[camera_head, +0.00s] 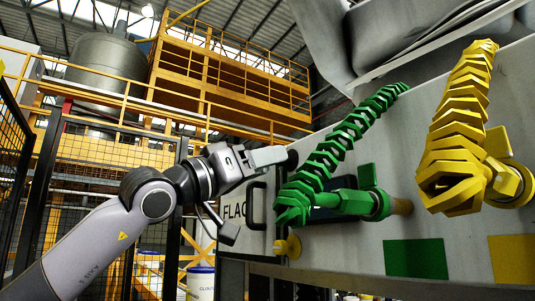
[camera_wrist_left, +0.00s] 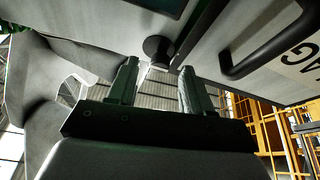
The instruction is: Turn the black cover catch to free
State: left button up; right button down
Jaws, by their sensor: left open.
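The black cover catch (camera_head: 292,160) shows as a small dark round piece on the grey machine side, just past my left gripper's tips and partly hidden by them. In the left wrist view the catch (camera_wrist_left: 158,46) is a dark disc straight ahead of the fingers. My left gripper (camera_head: 272,157) is open, and its two fingers (camera_wrist_left: 158,72) stand either side of the line to the catch, with nothing held. I cannot tell whether they touch it. A pale cover (camera_head: 232,238) with black lettering and a black bar handle (camera_head: 250,206) lies below. My right gripper is not in view.
A green segmented hose (camera_head: 335,145) with a green valve (camera_head: 350,202) hangs close right of the gripper. A yellow hose (camera_head: 462,120) is farther right. A yellow knob (camera_head: 288,247) sticks out below. Dark mesh fencing (camera_head: 90,165) stands behind my left arm.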

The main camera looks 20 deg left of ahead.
pick_arm(q)
jog(key=shift+w+d+r, duration=0.2)
jog(key=shift+w+d, duration=0.1)
jog(key=shift+w, duration=0.1)
grip_shut()
